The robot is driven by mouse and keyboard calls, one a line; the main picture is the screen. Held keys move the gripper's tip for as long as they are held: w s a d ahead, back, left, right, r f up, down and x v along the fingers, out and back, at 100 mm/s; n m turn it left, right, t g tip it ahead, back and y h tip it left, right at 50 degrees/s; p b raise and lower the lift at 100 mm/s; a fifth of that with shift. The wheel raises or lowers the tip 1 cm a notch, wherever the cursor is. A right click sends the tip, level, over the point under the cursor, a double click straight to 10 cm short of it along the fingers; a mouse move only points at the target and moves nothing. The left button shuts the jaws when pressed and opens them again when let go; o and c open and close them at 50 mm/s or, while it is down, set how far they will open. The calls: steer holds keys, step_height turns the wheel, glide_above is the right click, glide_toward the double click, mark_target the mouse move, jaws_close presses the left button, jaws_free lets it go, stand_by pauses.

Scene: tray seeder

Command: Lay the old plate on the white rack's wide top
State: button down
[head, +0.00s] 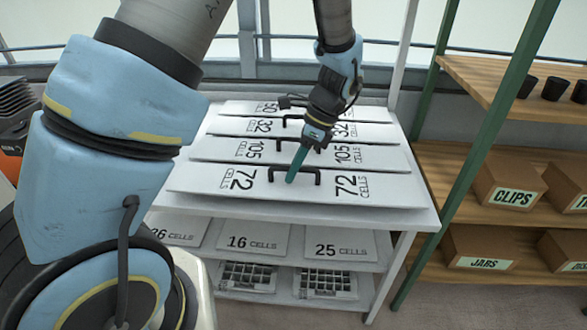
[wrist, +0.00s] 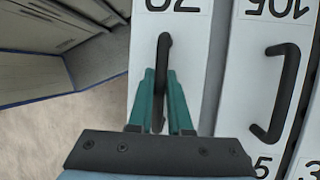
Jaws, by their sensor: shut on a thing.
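A long white plate marked "72 CELLS" (head: 215,180) is at the front of the white rack's wide top (head: 415,217). I cannot tell if it rests fully on the top or is slightly raised. My gripper (head: 292,178) reaches down to the plate's black handle (head: 312,172), near its middle. In the wrist view, the green fingers of my gripper (wrist: 162,85) are shut on the handle (wrist: 164,45), one on each side. The plate (wrist: 198,65) also shows there, its lower part hidden by my gripper. Which plate is "old" is not marked.
Behind it lie plates marked 105 (head: 215,149), 32 (head: 225,126) and 50 (head: 240,107), with handles close by. Lower shelves hold plates marked 16 (head: 265,240) and 25 (head: 310,243) and cell trays (head: 325,283). A green-posted shelf with boxes (head: 510,190) stands right.

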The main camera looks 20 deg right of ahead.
steer(key=shift+f, duration=0.35)
steer(key=c, duration=0.8)
jaws_free()
steer(key=shift+o, duration=0.2)
steer(key=b+v, duration=0.2)
steer(key=v, duration=0.9)
steer(key=shift+f, duration=0.1)
